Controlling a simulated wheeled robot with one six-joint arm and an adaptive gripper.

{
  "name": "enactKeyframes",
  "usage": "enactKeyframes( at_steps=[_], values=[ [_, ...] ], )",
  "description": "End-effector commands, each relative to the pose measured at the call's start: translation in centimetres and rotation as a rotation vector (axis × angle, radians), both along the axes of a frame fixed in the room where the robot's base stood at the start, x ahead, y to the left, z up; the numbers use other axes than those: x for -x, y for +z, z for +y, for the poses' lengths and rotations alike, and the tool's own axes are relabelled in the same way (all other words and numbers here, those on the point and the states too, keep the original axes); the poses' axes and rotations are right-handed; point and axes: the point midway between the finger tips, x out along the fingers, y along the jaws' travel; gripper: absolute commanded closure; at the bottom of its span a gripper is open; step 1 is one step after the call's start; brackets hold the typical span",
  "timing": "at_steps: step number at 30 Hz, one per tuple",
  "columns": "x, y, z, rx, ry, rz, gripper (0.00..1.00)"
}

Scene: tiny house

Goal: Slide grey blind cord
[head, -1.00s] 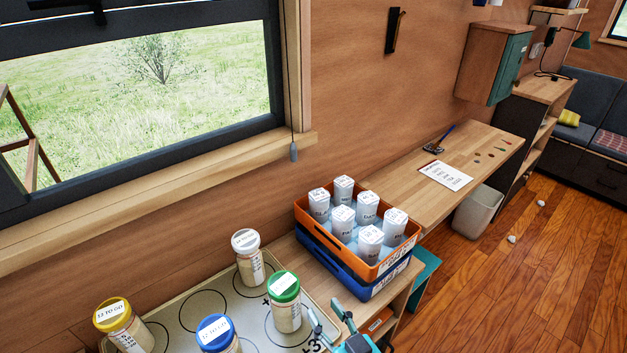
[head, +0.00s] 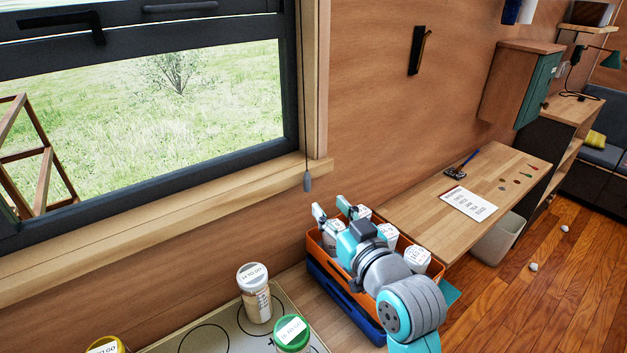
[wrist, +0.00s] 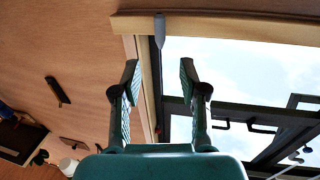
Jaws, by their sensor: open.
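The grey blind cord (head: 306,110) hangs down the right side of the window frame. Its grey weight (head: 307,182) hangs at its lower end, just in front of the sill's right end. In the wrist view the weight (wrist: 160,31) appears beyond the fingertips, roughly in line with the gap between them. My gripper (head: 330,208) is open and empty, below and a little right of the weight in the head view. The open fingers also show in the wrist view (wrist: 158,73). I see no contact between fingers and cord.
Under my gripper, an orange crate (head: 315,246) with white-capped containers sits on a blue crate (head: 345,305). Jars, including a white-lidded one (head: 254,292), stand on a tray to the left. A wooden desk (head: 410,207) lies to the right. The wall beside the window is mostly bare.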

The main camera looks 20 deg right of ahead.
Motion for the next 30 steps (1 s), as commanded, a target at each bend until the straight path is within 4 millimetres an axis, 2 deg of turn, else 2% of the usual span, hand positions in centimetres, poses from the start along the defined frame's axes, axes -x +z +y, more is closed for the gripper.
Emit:
enactKeyframes(
  at_steps=[5, 12, 18, 24, 30],
  values=[
    [-1.9, 0.0, 0.2, 0.000, 0.001, 0.000, 0.57],
    [-6.1, 0.0, 0.8, 0.000, 0.001, 0.000, 0.57],
    [-9.0, 0.0, 1.1, 0.000, 0.000, 0.001, 0.57],
    [-10.3, 0.0, 1.3, 0.001, 0.000, 0.000, 0.57],
    [-10.5, 0.0, 1.3, 0.000, 0.000, 0.000, 0.57]
  ],
)
